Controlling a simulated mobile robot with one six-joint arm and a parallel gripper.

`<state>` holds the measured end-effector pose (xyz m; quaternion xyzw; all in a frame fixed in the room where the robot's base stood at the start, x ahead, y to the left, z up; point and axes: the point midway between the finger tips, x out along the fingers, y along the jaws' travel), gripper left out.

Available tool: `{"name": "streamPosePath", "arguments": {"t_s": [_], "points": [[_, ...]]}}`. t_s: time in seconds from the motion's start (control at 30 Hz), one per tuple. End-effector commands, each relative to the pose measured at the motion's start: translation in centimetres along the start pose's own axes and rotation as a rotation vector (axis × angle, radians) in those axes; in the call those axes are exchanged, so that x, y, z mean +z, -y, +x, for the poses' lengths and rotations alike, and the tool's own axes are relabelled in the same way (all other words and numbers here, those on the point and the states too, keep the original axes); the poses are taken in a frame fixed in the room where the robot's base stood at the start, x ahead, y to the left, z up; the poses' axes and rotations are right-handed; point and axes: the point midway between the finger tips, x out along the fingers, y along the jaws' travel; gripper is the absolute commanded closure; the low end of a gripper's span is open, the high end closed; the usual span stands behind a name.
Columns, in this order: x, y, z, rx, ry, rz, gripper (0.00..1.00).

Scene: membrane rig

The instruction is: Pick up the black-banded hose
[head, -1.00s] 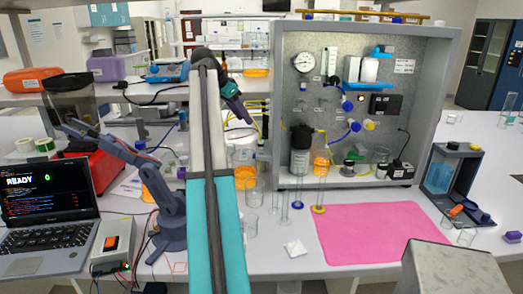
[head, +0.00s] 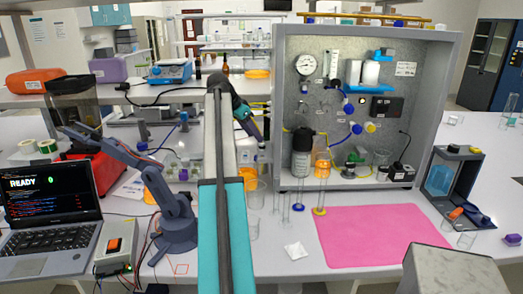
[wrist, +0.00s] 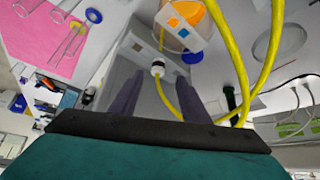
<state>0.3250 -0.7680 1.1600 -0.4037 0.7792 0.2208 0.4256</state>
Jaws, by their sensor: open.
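Yellow hoses show in the wrist view. One yellow hose (wrist: 163,100) ends in a white fitting (wrist: 158,68) with a dark ring, lying in the picture between my two fingers. Longer yellow hose runs (wrist: 237,62) curve past on the right. I cannot tell for sure which is the black-banded one. My gripper (wrist: 158,82) is open, its fingers on either side of the fitting in the picture; contact is not visible. In the head view my gripper (head: 253,128) is beside the rig's left wall, near small yellow hose ends (head: 261,104), partly hidden by my arm.
The grey rig cabinet (head: 452,100) holds a gauge, bottles and valves. Glass cylinders and an orange-filled beaker (head: 250,178) stand close to my arm. A pink mat (head: 375,237) lies clear in front. A small robot arm (head: 172,205) and laptop (head: 45,225) are at left.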

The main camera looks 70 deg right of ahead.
Motion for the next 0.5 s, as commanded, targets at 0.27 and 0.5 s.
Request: {"name": "streamPosePath", "arguments": {"t_s": [0.27, 0.5], "points": [[0.03, 0.04, 0.28, -0.001, 0.000, 0.000, 0.58], [0.08, -0.04, 0.59, -0.001, 0.000, -0.001, 0.58]]}}
